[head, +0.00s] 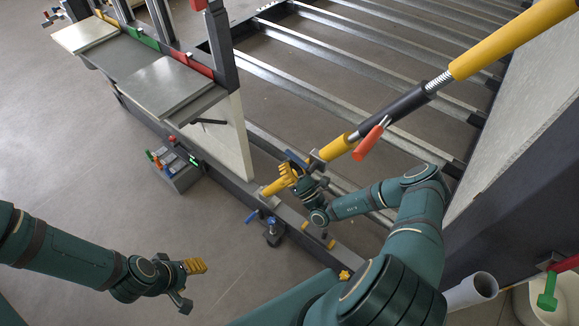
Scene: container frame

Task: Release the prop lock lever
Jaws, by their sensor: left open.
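A long prop (405,104) runs diagonally from the upper right to the frame's lower rail. It has yellow ends, a dark middle and a spring. An orange-red lever (369,142) sticks out from its dark part, angled down from the tube. My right gripper (291,172) is at the prop's lower part, below and left of that lever and apart from it. Its yellow finger pads overlap the lower prop in the picture, and whether they touch or grip anything is unclear. My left gripper (191,284) is open and empty above the floor at lower left.
A small control box (176,170) with coloured levers stands beside the frame. A blue-handled valve (271,229) sits near the lower rail. Metal slats (330,104) lie behind the prop. A panelled rack (150,85) stands upper left. The floor between my arms is clear.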

